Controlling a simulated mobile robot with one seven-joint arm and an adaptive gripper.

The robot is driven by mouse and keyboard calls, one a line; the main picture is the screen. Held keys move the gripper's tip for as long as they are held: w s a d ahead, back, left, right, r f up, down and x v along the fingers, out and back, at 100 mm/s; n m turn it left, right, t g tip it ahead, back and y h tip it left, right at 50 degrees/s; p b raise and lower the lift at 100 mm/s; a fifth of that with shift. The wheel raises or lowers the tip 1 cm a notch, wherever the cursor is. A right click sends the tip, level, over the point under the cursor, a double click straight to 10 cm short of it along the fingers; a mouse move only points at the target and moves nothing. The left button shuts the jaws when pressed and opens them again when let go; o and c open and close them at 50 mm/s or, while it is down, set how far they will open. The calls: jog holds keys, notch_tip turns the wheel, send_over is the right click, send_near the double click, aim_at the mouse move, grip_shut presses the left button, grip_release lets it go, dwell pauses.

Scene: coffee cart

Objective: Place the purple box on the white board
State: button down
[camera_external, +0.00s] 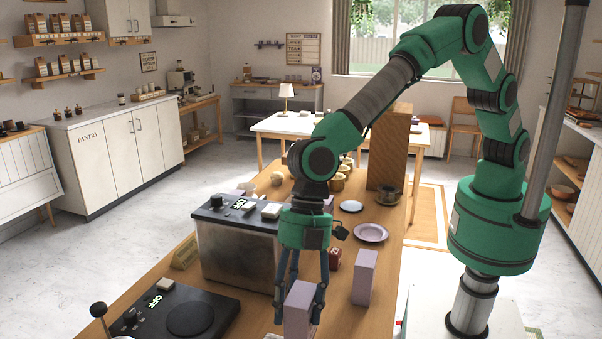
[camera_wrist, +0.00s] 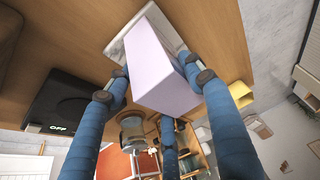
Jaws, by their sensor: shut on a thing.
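My gripper (camera_external: 300,305) is shut on a pale purple box (camera_external: 298,312) near the front of the wooden counter. In the wrist view, the fingers of my gripper (camera_wrist: 158,84) close around the sides of the purple box (camera_wrist: 160,62). A white board (camera_wrist: 117,47) lies on the counter beyond the box in that view, mostly hidden by it. I cannot tell whether the box touches the board. The board does not show clearly in the external view. A second pale purple box (camera_external: 364,278) stands upright on the counter, right of my gripper.
A metal machine (camera_external: 238,245) stands behind and left of my gripper.

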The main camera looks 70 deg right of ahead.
jog(key=shift+w+a+f, duration=0.1)
jog(key=shift+w+a, duration=0.6)
jog(key=shift+a, duration=0.3)
jog(key=shift+w+a, duration=0.65)
jog(key=shift+a, duration=0.35)
jog(key=shift+f, duration=0.1)
jog(key=shift+f+b, duration=0.35)
jog(key=shift+f, duration=1.35)
jog(key=shift+f, duration=0.1)
jog(key=c, duration=0.7)
grip_release()
jog(key=shift+f, duration=0.1)
jog(key=shift+c, duration=0.2)
jog(key=p+v, duration=0.1)
jog(key=v, duration=1.1)
jog(key=shift+d, duration=0.1)
